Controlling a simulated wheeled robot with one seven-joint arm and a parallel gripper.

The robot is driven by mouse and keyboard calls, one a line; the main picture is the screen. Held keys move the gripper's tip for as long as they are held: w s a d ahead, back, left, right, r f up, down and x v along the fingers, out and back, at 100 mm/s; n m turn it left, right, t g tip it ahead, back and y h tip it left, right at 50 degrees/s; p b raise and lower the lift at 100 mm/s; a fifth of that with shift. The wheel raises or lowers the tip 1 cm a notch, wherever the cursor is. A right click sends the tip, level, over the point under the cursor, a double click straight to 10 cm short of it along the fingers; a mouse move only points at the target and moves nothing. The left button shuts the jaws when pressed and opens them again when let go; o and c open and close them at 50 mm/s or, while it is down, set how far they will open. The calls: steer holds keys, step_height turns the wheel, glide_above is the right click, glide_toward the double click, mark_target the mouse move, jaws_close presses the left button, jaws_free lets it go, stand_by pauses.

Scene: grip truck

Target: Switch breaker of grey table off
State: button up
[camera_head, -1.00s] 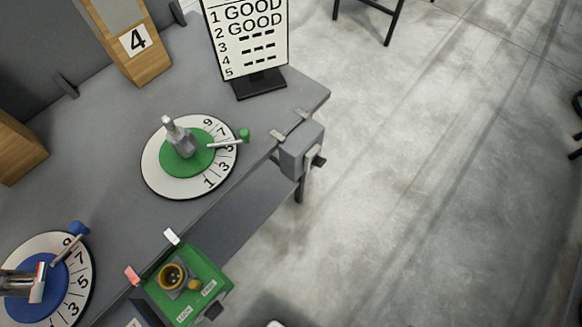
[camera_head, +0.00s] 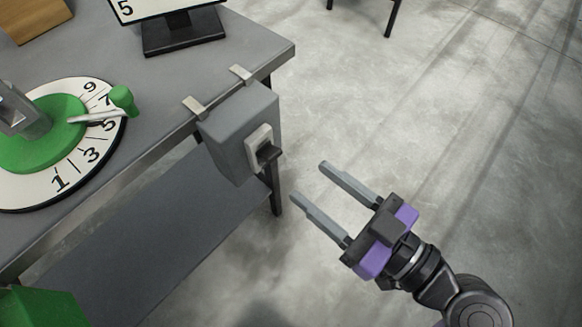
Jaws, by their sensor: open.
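The breaker is a grey box (camera_head: 232,128) clamped on the front edge of the grey table (camera_head: 165,88), near its right corner. Its right face has a light plate with a black switch lever (camera_head: 267,154) that sticks out. I cannot tell the lever's on or off state. My gripper (camera_head: 308,180) is open and empty, to the right of and below the breaker in the picture. Its two grey fingers point up and left toward the lever and are apart from it.
A green-centred number dial (camera_head: 60,175) with a green-knobbed pointer lies on the table at left. A black sign stand (camera_head: 183,35) stands behind. A lower shelf (camera_head: 150,225) runs under the table. A green box (camera_head: 40,308) shows at the bottom left. Open floor lies right.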

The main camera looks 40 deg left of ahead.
mark_target(277, 158)
steer(key=shift+w+a+r, duration=0.1)
steer(key=shift+a, duration=1.9)
steer(key=shift+w+a+r, duration=0.1)
steer(key=shift+a, duration=1.9)
steer(key=shift+f+b, duration=0.1)
steer(key=shift+b, duration=0.2)
jaws_close()
